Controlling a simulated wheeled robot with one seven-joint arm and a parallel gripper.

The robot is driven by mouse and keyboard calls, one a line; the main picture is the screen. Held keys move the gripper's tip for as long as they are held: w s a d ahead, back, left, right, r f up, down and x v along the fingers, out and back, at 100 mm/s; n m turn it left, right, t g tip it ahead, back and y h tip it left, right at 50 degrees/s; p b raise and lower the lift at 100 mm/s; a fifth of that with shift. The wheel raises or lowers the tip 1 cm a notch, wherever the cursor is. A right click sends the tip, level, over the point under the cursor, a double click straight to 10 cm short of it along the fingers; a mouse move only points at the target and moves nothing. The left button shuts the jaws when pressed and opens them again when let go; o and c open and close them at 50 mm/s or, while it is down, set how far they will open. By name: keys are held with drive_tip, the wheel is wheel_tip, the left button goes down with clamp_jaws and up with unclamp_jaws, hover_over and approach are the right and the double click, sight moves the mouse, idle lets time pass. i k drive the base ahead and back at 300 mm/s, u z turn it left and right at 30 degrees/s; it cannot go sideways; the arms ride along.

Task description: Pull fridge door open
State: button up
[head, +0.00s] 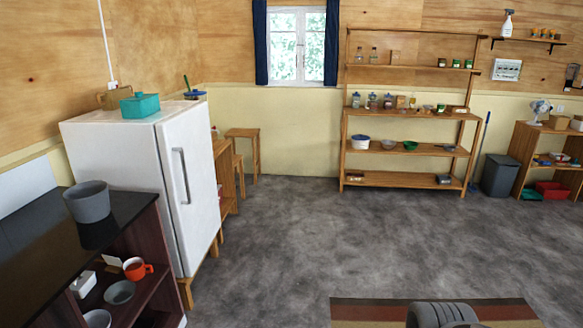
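The white fridge (115,155) stands against the left wall in the head view, raised on short wooden legs. Its door (203,165) faces right, toward the open floor, and looks shut. A long upright grey handle (182,176) is on the door, along the edge nearer to me. A teal box (140,106) and a brown container sit on top of the fridge. My gripper is not in view. A grey rounded part at the bottom edge appears to be mine, well to the right of the fridge.
A dark counter (35,235) with a grey pot (87,201) and shelves stands at near left, beside the fridge. Wooden stools (242,134) are beyond it. A wooden shelf (405,181) is at the back wall. The grey floor before the door is clear; a striped rug (365,312) lies near.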

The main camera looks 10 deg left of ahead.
sight(196, 225)
drive_tip(key=u, duration=0.3)
drive_tip(key=i, duration=1.8)
drive_tip(key=u, duration=1.75)
drive_tip(key=i, duration=1.45)
drive_tip(key=u, duration=0.75)
